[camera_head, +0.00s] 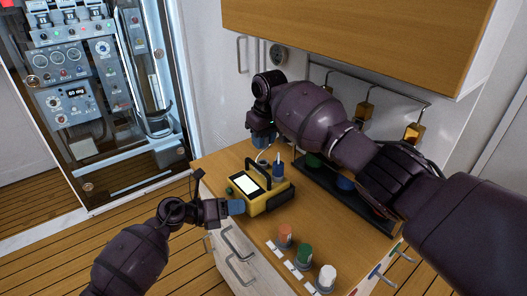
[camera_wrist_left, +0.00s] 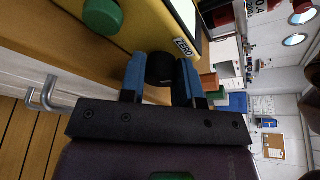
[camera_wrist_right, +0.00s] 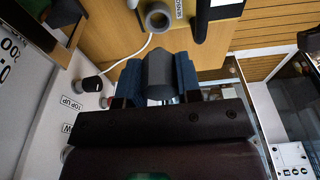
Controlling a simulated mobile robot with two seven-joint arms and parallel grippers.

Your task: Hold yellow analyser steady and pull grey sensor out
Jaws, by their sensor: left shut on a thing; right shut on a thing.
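The yellow analyser (camera_head: 268,203) stands on the wooden cabinet top, with a lit screen and a black carrying handle. My left gripper (camera_head: 236,207) is shut on a black round part (camera_wrist_left: 160,70) at the analyser's side, near its ZERO label. My right gripper (camera_head: 262,138) is above and behind the analyser. In the right wrist view it is shut on the grey sensor (camera_wrist_right: 158,82). The sensor is apart from the grey round socket (camera_wrist_right: 158,18) beside the SENSOR label, with a visible gap. In the head view my right gripper mostly hides the sensor.
Orange, green and white capped containers (camera_head: 304,254) stand along the front of the cabinet top. A black tray (camera_head: 330,187) with coloured round items lies to the right. A white cable (camera_wrist_right: 132,58) runs behind the sensor. A wooden wall cupboard (camera_head: 360,35) hangs above.

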